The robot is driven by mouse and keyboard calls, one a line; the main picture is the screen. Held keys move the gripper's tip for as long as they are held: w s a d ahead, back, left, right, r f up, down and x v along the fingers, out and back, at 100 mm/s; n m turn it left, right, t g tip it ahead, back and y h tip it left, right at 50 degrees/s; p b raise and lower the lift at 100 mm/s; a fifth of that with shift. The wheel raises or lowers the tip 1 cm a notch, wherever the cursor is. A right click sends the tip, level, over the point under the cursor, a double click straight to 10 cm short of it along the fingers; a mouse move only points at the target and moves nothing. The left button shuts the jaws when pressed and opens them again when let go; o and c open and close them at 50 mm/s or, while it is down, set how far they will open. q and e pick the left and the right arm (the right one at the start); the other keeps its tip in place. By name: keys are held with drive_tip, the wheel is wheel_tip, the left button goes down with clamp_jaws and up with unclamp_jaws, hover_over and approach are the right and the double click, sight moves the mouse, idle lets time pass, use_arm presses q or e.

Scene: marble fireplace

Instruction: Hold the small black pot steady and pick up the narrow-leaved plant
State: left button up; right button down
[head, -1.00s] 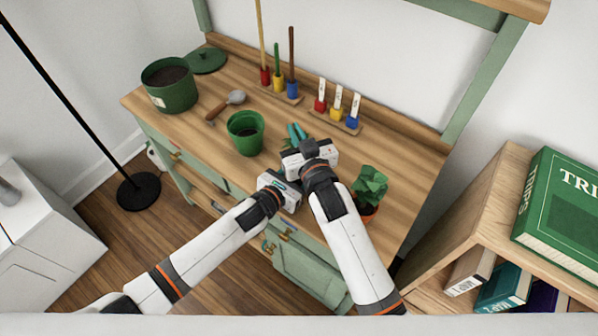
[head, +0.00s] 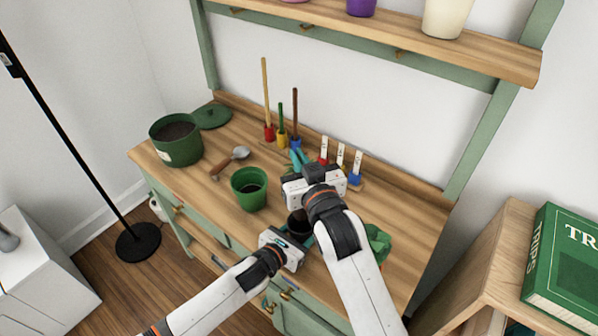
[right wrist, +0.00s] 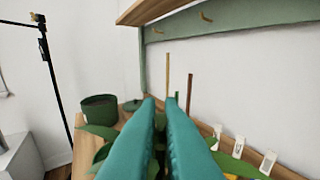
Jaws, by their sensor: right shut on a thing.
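The small black pot (head: 298,222) stands near the front edge of the wooden bench, partly covered by my grippers. My left gripper (head: 297,235) is at the pot, with teal fingers close beside it; whether they press on it is unclear. My right gripper (head: 297,160) is above and behind the pot, its teal fingers pointing to the back. In the right wrist view, the fingers (right wrist: 160,125) are close together with long pointed leaves of the narrow-leaved plant (right wrist: 235,165) around them. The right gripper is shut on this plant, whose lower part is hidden.
A green pot (head: 249,190) stands left of my grippers, with a trowel (head: 230,163) and large dark-green pot (head: 176,142) farther left. Upright tools (head: 281,125) and white labels (head: 341,160) line the back. A leafy plant (head: 378,242) is right, partly behind my arm.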

use_arm(q)
drive_tip(key=o, duration=1)
drive_tip(key=shift+o, duration=0.2)
drive_tip(key=shift+s+a, duration=0.1)
drive_tip(key=v, duration=1.1)
drive_tip(key=shift+s+a, duration=0.2)
drive_tip(key=shift+s, duration=0.1)
drive_tip(key=shift+r, duration=0.1)
